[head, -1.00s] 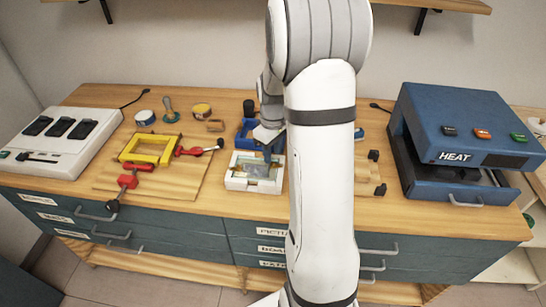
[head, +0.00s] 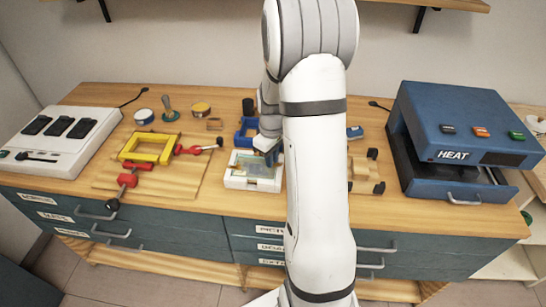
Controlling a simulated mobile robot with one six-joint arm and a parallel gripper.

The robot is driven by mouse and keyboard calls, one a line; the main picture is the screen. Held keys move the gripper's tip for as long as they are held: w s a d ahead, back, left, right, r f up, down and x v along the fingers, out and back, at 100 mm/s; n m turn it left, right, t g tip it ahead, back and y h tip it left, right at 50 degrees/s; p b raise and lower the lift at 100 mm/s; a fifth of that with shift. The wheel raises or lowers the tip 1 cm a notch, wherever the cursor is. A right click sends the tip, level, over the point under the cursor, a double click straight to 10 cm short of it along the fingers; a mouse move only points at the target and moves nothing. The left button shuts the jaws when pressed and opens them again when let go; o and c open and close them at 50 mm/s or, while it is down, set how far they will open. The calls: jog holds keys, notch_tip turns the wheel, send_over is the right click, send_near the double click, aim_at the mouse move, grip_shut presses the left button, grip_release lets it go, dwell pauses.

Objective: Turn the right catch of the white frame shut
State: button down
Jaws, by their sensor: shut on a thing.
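The white frame (head: 247,186) lies on the wooden counter, left of my arm, with a pale greenish panel (head: 255,172) inside it. My gripper (head: 271,157) is down at the frame's right side, near its back right corner. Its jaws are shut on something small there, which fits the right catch. The catch itself is hidden by the fingers, so its angle cannot be told. My arm stands just right of the frame and hides part of the counter.
A blue frame (head: 242,134) stands behind the white one. A yellow frame (head: 124,153) with red clamps lies on a board to the left. The white switch box (head: 50,150) is far left, and the blue HEAT press (head: 450,125) is at right.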

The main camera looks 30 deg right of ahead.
jog(key=shift+w+f+m+b, duration=0.2)
jog(key=shift+m+b, duration=0.35)
jog(key=shift+m, duration=0.25)
jog(key=shift+w+d+r+m+b, duration=0.1)
jog(key=shift+m+b, duration=0.05)
jog(key=shift+m, duration=0.35)
jog(key=shift+w+d+r+m+b, duration=0.1)
jog(key=shift+m+b, duration=0.05)
jog(key=shift+m, duration=0.35)
jog(key=c, duration=1.5)
grip_release()
jog(key=shift+o, duration=0.2)
notch_tip(320, 180, up, 8)
jog(key=shift+b, duration=0.3)
jog(key=shift+f, duration=0.15)
